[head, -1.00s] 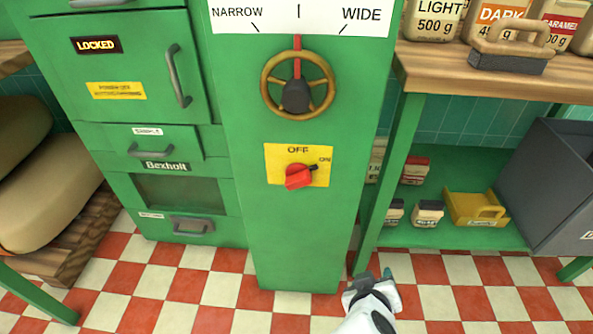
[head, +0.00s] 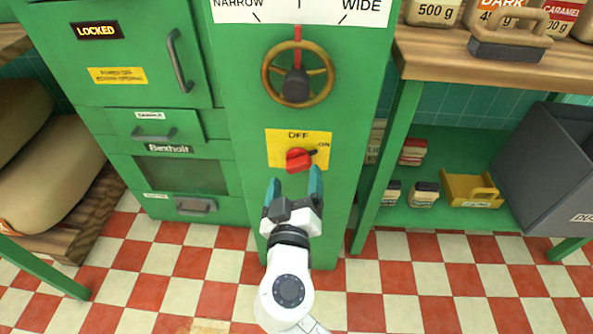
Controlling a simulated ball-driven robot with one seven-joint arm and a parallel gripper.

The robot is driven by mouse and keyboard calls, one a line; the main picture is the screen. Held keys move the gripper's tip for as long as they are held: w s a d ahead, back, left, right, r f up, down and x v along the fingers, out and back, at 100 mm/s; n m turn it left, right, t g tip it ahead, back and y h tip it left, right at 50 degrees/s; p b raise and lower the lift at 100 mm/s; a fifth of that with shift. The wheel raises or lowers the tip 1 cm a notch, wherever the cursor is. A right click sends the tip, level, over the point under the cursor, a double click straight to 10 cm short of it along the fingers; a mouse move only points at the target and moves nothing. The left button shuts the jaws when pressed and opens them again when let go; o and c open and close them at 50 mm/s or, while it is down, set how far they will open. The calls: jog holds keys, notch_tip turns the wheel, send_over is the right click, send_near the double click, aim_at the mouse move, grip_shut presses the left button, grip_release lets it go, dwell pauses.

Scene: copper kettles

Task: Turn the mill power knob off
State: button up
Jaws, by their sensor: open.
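The mill power knob (head: 298,160) is red with a dark pointer. It sits on a yellow plate (head: 322,137) marked OFF at the top and ON at the right, on the front of the green mill (head: 248,110). The dark pointer is turned to the right, toward ON. My gripper (head: 295,182) is open and empty, just below the knob in the picture, with its two teal-tipped fingers pointing up toward it. A gap shows between the fingertips and the knob; the exact depth between them is hard to tell.
A brass handwheel (head: 298,72) is above the knob, under a NARROW–WIDE scale (head: 300,10). Left is a green cabinet with a LOCKED sign (head: 96,31).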

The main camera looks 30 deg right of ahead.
aim_at(297, 168)
jog(key=shift+x, duration=1.95)
jog(key=shift+c, duration=0.2)
jog(key=c, duration=1)
